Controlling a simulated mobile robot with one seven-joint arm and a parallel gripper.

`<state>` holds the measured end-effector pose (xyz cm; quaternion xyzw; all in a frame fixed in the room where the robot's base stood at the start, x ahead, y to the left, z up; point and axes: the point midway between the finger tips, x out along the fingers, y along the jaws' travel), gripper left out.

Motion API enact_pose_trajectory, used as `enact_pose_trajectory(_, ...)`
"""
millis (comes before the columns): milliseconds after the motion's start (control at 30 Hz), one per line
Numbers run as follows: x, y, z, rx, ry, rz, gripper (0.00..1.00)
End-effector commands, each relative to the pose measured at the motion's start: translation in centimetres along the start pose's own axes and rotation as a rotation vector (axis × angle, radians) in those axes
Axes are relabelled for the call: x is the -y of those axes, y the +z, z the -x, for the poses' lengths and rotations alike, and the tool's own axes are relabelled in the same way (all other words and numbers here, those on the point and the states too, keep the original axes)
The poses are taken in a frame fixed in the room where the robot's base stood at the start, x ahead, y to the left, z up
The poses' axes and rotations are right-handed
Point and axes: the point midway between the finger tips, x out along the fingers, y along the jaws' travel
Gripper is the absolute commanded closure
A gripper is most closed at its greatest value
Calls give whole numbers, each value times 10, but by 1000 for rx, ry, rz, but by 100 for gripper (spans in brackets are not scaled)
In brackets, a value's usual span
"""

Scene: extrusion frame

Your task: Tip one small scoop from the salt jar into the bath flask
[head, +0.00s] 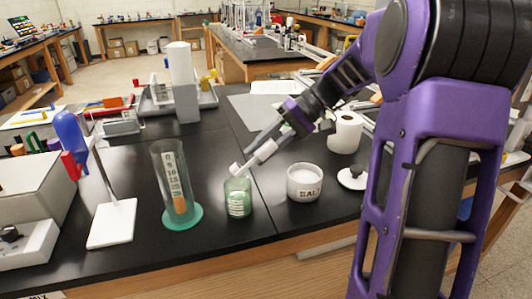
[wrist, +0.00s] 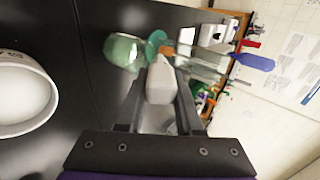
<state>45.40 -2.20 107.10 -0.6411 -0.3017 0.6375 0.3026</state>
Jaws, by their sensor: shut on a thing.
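The salt jar (head: 304,184) is a white round pot marked SALT, open and filled with white salt. It also shows at the left edge of the wrist view (wrist: 48,92). The bath flask appears to be the small green glass vessel (head: 238,200) left of the jar, with a pale label; it also shows in the wrist view (wrist: 122,50). My gripper (head: 258,156) is shut on a pale scoop (wrist: 160,82). The scoop's white end (head: 236,169) is at the flask's mouth; I cannot tell whether it is inside. Whether it holds salt is hidden.
A tall graduated cylinder (head: 174,185) on a green base stands left of the flask. A white stand (head: 112,222) is farther left. A white lid with a dark knob (head: 352,178) lies right of the jar, and a paper roll (head: 346,132) stands behind. The black bench's front is clear.

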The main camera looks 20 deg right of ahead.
Motion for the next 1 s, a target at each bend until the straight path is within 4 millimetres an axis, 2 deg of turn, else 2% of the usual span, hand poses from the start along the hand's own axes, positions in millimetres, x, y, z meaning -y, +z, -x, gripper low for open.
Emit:
enact_pose_trajectory(33,9,0,-2,0,76,12,100)
enact_pose_trajectory(300,36,0,-11,4,465,11,100)
enact_pose_trajectory(667,58,0,-30,7,870,14,100)
enact_pose_trajectory(800,72,0,-15,0,885,4,100)
enact_pose_trajectory(1000,82,0,-6,1,883,4,100)
